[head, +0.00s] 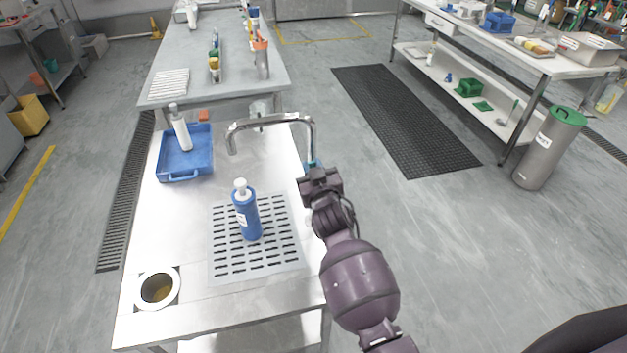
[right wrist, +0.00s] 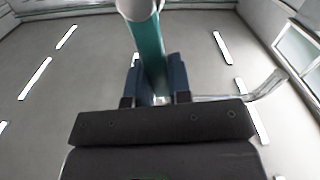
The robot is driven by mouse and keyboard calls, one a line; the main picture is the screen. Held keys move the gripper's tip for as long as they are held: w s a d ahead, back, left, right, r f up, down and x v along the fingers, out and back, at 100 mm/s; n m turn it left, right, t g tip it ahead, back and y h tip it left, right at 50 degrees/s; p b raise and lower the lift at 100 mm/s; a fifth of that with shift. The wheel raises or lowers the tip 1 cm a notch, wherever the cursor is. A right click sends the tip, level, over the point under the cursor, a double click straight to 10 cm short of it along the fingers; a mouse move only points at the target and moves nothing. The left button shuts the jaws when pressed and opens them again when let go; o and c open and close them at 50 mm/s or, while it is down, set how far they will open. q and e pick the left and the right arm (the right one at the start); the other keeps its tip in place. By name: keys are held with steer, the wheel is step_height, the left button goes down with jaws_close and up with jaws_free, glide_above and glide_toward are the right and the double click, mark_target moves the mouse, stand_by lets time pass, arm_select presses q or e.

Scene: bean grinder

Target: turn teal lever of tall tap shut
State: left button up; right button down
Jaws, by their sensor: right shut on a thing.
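The tall tap (head: 270,121) arches over the steel counter from its right edge, its spout hanging to the left. Its teal lever (head: 312,164) shows only as a small bit at the foot of the tap, just beyond my right gripper (head: 316,176). In the right wrist view the teal lever (right wrist: 149,50) runs down between the two dark fingers of my right gripper (right wrist: 154,80), which is shut on it. The lever's lower end is hidden by the gripper body. My left gripper is not in view.
A blue bottle (head: 246,212) stands on the slotted drain plate (head: 285,255) left of my right arm. A blue tray (head: 199,170) with a white bottle (head: 181,132) lies behind it. A round opening (head: 157,289) is at the front left.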

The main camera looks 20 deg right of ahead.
steer(key=shift+d+m, duration=0.5)
steer(key=shift+m, duration=0.3)
steer(key=c, duration=1)
jaws_free()
steer(key=shift+c, duration=0.2)
steer(key=shift+s, duration=0.1)
steer(key=s, duration=1)
steer(key=shift+s, duration=0.35)
steer(key=shift+f, duration=0.1)
